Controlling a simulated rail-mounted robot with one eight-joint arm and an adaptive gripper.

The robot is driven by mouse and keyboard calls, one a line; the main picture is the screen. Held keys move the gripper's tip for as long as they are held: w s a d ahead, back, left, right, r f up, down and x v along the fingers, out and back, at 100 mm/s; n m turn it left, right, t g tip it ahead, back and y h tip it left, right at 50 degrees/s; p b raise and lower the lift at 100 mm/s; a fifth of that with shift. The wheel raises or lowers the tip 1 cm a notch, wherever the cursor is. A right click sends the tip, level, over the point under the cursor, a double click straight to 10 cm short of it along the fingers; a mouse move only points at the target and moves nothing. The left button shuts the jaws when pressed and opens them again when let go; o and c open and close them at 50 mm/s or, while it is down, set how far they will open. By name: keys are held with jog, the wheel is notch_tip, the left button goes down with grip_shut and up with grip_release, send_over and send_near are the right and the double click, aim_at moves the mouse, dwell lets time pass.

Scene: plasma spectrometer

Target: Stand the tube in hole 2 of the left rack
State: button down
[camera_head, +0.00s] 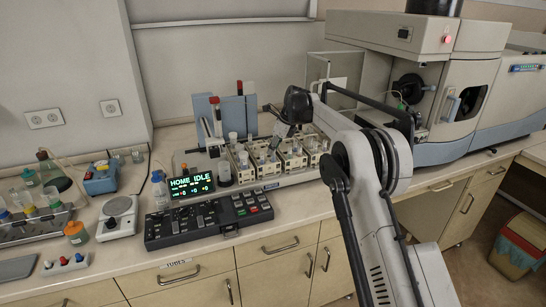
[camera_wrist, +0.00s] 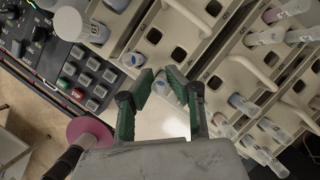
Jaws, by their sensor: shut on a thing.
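My gripper (camera_wrist: 158,82) has its green-padded fingers closed in on a small pale tube (camera_wrist: 161,89), seen nearly end-on between the tips; most of it is hidden. In the head view my gripper (camera_head: 276,136) is a small dark shape above the row of cream racks, and the tube cannot be made out there. The left rack (camera_head: 243,176) is the leftmost of the row, beside the green display. In the wrist view, cream racks with square holes lie beyond the fingertips, some holes empty and some with tubes.
Other racks (camera_head: 292,163) stand close to the right, several with tubes (camera_wrist: 270,37) standing up. A black keypad (camera_head: 208,220) and the green display (camera_head: 191,186) lie in front and to the left. Blue upright panels (camera_head: 230,115) stand behind. The spectrometer (camera_head: 440,70) is at the right.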

notch_tip(320, 180, down, 2)
jog(key=shift+r, duration=0.1)
jog(key=c, duration=2.2)
grip_release()
jog(key=o, duration=0.5)
